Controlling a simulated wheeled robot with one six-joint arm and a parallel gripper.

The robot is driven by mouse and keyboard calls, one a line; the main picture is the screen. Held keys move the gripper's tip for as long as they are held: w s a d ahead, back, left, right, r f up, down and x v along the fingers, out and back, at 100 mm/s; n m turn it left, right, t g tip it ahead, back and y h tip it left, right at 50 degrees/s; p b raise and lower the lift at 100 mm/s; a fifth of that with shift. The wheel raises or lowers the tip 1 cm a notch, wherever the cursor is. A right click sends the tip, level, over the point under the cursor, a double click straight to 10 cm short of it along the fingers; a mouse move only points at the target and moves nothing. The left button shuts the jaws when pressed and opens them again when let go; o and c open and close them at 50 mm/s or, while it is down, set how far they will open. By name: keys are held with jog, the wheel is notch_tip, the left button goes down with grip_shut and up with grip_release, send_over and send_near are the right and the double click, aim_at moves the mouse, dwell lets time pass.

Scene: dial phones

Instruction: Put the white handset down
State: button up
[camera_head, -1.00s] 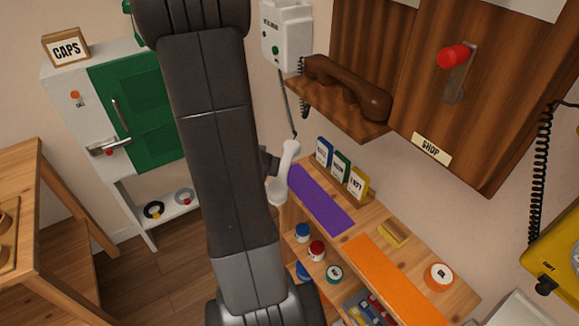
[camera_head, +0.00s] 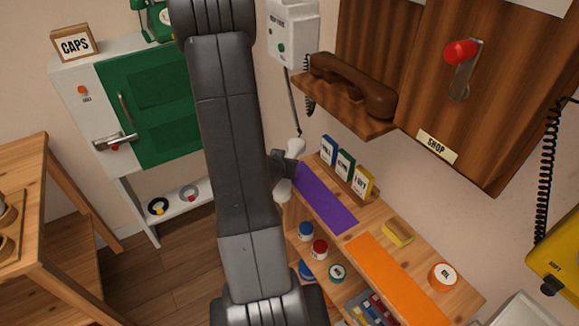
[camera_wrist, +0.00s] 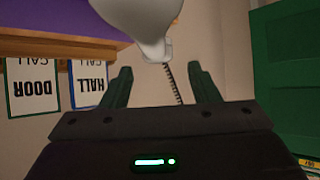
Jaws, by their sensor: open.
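The white handset (camera_head: 296,147) is by the left end of the purple mat (camera_head: 326,198) on the wooden shelf unit. My gripper (camera_head: 288,163) covers its middle in the head view, and its lower end shows below. In the wrist view my gripper (camera_wrist: 160,72) has its two fingers apart. The handset (camera_wrist: 146,22) shows large just beyond the fingertips, with its dark coiled cord (camera_wrist: 175,82) running down between them. I cannot tell whether the handset touches the mat or a finger. The white wall phone (camera_head: 292,35) hangs above.
Upright cards (camera_head: 345,165) stand right behind the purple mat. A brown handset (camera_head: 352,84) lies on a wooden ledge above. An orange mat (camera_head: 398,278) and a yellow sponge-like block (camera_head: 397,233) are farther right. A green-doored cabinet (camera_head: 150,100) stands left.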

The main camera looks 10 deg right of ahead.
jog(key=x, duration=0.4)
jog(key=shift+s+d+f, duration=0.2)
jog(key=shift+d+f, duration=0.15)
jog(key=shift+f, duration=0.05)
jog(key=shift+w+d+f, duration=0.15)
jog(key=shift+w+f, duration=0.1)
jog(key=shift+w, duration=0.15)
grip_shut()
